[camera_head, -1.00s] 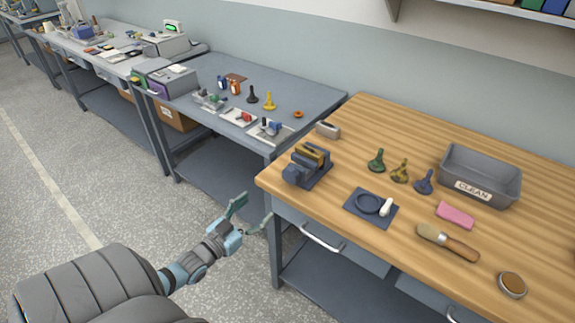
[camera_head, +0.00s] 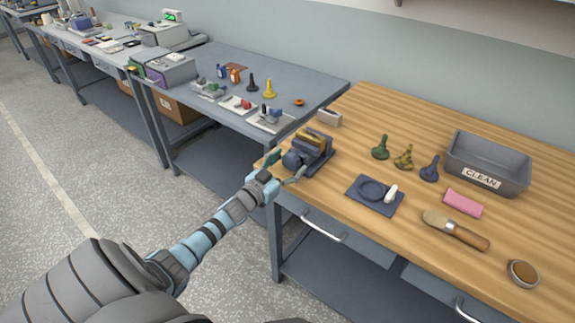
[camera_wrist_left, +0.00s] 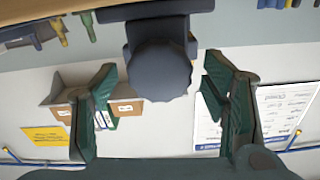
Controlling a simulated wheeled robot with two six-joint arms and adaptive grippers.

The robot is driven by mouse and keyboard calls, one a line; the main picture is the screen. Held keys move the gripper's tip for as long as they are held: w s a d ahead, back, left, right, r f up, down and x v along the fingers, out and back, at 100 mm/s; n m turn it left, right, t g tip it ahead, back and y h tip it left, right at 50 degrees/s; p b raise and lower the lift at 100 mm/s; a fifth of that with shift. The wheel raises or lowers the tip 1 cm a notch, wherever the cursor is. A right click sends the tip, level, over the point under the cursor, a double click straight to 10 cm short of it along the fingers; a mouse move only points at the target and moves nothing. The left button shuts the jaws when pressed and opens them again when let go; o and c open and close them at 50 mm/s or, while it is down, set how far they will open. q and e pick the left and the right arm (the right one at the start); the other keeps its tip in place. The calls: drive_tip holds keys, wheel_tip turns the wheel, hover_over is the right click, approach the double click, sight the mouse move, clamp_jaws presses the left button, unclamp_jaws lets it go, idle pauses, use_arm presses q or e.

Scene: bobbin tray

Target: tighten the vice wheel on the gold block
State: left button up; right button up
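The vice (camera_head: 317,163) stands at the near left corner of the wooden bench, with the gold block (camera_head: 318,137) between its jaws. Its dark blue-grey wheel (camera_head: 292,160) faces my left gripper (camera_head: 287,165). The gripper is open, its green fingers spread at the wheel, in front of the bench edge. In the left wrist view the lobed wheel (camera_wrist_left: 160,70) shows between the two open fingers, with a gap on each side. I see no finger touching it. The gold block cannot be made out there. My right gripper is not in view.
A small metal block (camera_head: 329,117) stands behind the vice. A dark pad (camera_head: 357,194) with a ring and white piece lies to its right. Beyond are several pawn-like pieces, a grey CLEAN bin (camera_head: 459,166), pink block (camera_head: 462,203) and brush (camera_head: 456,229).

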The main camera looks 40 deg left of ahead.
use_arm(q)
drive_tip(key=c, duration=1.1)
drive_tip(key=shift+o, duration=0.2)
drive_tip(key=m, duration=0.4)
drive_tip(key=shift+m, duration=0.4)
drive_tip(key=o, duration=1.2)
drive_tip(key=shift+c, duration=0.2)
drive_tip(key=s, duration=1.2)
drive_tip(key=shift+d, duration=0.15)
